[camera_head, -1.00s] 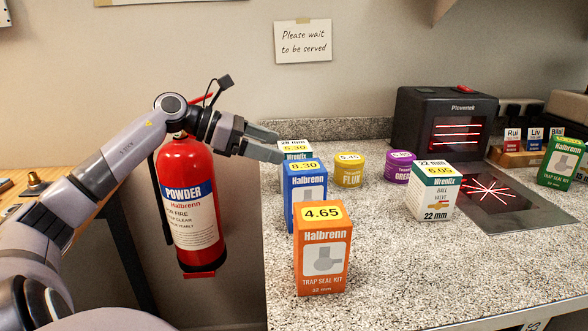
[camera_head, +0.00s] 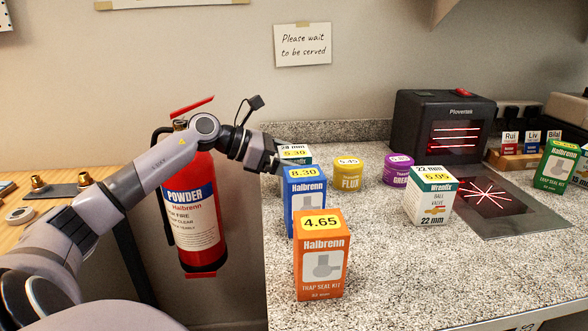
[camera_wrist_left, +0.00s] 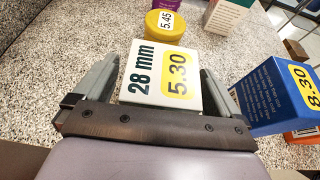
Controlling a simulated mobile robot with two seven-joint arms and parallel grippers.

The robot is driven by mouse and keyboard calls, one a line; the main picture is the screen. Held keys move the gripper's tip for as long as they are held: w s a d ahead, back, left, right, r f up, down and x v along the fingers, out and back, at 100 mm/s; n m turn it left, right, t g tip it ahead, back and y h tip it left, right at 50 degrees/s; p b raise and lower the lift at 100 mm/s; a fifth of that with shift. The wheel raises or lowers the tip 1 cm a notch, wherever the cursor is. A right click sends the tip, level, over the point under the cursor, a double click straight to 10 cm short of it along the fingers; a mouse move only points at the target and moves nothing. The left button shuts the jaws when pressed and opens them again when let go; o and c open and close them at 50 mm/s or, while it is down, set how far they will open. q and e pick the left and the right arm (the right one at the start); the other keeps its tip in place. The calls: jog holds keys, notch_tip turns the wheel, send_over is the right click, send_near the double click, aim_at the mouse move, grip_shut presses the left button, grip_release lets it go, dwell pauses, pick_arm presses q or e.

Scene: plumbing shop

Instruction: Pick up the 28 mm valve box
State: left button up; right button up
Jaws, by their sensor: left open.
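The 28 mm valve box (camera_head: 296,151) stands at the back left of the speckled counter, behind the blue box, mostly hidden in the head view. Its white top, marked 28 mm and 5.30, shows in the left wrist view (camera_wrist_left: 160,76). My left gripper (camera_wrist_left: 160,85) is open, with one finger on each side of the box top. My right gripper is not in view.
The blue Halbrenn box (camera_head: 305,200) stands close in front, with the orange trap seal box (camera_head: 321,262) nearer still. The yellow flux tub (camera_head: 347,174), purple tub (camera_head: 397,171) and 22 mm valve box (camera_head: 431,196) stand right. A fire extinguisher (camera_head: 193,225) hangs left of the counter.

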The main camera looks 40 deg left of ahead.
pick_arm(q)
jog(key=c, duration=1.3)
jog(key=shift+r, duration=0.1)
jog(key=shift+c, duration=0.6)
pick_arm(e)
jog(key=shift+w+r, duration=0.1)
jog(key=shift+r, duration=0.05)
pick_arm(q)
jog(key=shift+r, duration=0.1)
jog(key=shift+r, duration=0.55)
notch_tip(320, 180, up, 19)
jog(key=p, duration=0.5)
jog(key=shift+f, duration=0.15)
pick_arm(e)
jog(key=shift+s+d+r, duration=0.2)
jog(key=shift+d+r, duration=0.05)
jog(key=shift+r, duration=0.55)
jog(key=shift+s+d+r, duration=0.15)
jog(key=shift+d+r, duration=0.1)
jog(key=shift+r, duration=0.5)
